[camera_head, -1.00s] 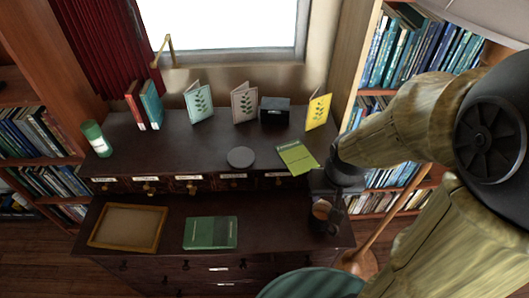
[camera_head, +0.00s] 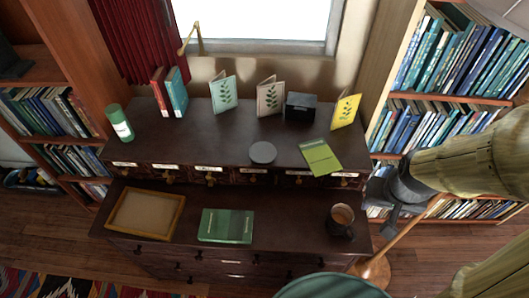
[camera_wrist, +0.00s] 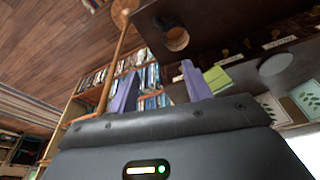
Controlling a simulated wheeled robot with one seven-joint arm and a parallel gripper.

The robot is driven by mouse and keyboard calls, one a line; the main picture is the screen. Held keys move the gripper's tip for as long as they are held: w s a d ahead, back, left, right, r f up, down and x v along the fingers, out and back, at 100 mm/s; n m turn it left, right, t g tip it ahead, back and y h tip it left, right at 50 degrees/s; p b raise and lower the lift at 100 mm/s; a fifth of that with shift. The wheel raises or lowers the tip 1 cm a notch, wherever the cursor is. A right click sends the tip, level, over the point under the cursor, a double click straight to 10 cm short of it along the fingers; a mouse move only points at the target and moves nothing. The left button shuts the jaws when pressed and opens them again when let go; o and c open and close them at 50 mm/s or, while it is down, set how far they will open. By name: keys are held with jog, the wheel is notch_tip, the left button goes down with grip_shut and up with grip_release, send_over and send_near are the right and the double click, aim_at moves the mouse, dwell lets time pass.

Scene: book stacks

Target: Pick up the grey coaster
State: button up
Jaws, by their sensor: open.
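The grey coaster (camera_head: 263,152) is a flat round disc lying on the upper shelf of the dark desk, near its front edge. It also shows in the wrist view (camera_wrist: 275,64), at the right beyond the fingers. My gripper (camera_wrist: 158,90) is open and empty, its two fingers apart. In the head view my gripper is at the right, beside the desk's right end and well apart from the coaster; its fingertips are hard to make out there.
A green notebook (camera_head: 320,156) lies right of the coaster. Several cards stand behind it, with a black box (camera_head: 300,107). A mug (camera_head: 341,219), green book (camera_head: 226,225) and wooden tray (camera_head: 146,214) are on the lower surface. A lamp pole (camera_head: 408,238) stands near my arm.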

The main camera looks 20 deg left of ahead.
jog(key=o, duration=0.4)
jog(key=shift+w+f, duration=0.15)
jog(key=shift+f, duration=0.1)
jog(key=shift+c, duration=0.2)
jog(key=o, duration=0.7)
jog(key=w+f+n, duration=0.1)
jog(key=f, duration=0.1)
jog(key=w+a+f+n, duration=0.1)
jog(key=f, duration=0.1)
jog(key=w+f+n, duration=0.2)
jog(key=f, duration=0.1)
jog(key=shift+w+a+t+y, duration=0.1)
jog(key=shift+a+t+y, duration=0.2)
jog(key=shift+a+t, duration=0.1)
jog(key=shift+c, duration=0.2)
jog(key=w+a+f+n+t+y+b, duration=0.1)
jog(key=w+a+f+n+y, duration=0.2)
jog(key=a+f+n, duration=0.4)
jog(key=a+m+t+y+b, duration=0.1)
jog(key=a+t+y, duration=0.5)
jog(key=a, duration=0.5)
jog(key=shift+w+a+f+m+t+y, duration=0.35)
jog(key=shift+w+f+t+y, duration=0.1)
jog(key=shift+y, duration=0.75)
